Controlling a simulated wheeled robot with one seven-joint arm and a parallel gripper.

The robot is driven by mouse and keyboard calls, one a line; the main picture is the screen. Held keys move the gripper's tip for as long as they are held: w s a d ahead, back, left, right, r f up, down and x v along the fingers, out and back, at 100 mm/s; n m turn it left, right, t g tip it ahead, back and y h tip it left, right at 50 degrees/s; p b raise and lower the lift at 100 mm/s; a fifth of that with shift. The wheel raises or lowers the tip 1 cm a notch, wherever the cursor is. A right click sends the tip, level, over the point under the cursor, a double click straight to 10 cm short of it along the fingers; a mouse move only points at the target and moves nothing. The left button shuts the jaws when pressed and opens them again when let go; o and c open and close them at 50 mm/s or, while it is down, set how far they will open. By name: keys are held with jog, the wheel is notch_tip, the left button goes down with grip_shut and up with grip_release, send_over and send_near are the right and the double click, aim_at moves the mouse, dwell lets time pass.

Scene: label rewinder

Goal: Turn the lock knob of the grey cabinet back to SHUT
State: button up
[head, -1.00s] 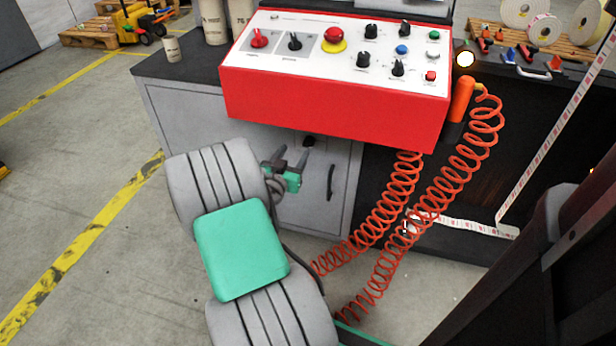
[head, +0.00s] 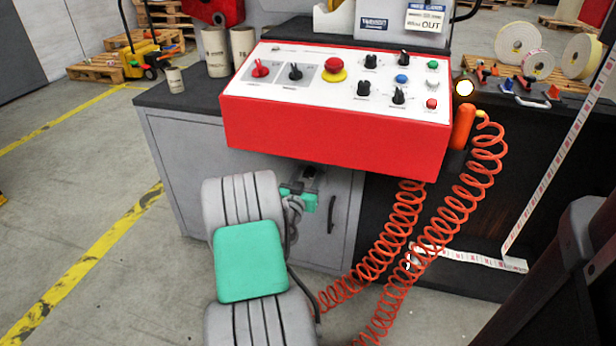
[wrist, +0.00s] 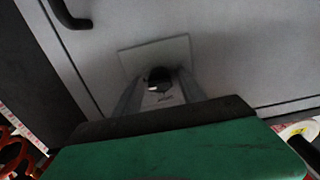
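The grey cabinet (head: 180,155) stands under the red control box, its narrow right door facing me. Its lock knob (wrist: 158,76) is a small dark knob on a light square plate (wrist: 178,50) in the wrist view. In the head view my gripper hides the knob. My gripper (head: 310,172) is up at the door, just below the red box. In the wrist view its two grey fingers (wrist: 159,84) stand apart, one on each side of the knob. I cannot tell whether they touch it. The knob's pointing direction and any SHUT marking are unreadable.
The red control box (head: 335,135) overhangs just above my gripper. A black door handle (head: 331,213) is to its right. Coiled orange hoses (head: 405,235) hang further right. Open floor (head: 90,220) lies to the left.

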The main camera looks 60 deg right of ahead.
grip_shut()
jog(key=shift+n, duration=0.4)
jog(key=n, duration=0.3)
jog(key=shift+n+p, duration=0.3)
jog(key=shift+p, duration=0.05)
jog(key=n+p, duration=0.1)
jog(key=n, duration=0.3)
jog(key=shift+w+n, duration=0.1)
jog(key=shift+n, duration=0.2)
jog(key=n+p, duration=0.2)
jog(key=n, duration=0.2)
jog(key=n+p, duration=0.2)
jog(key=n, duration=0.2)
jog(key=shift+n, duration=0.4)
jog(key=shift+o, duration=0.7)
grip_release()
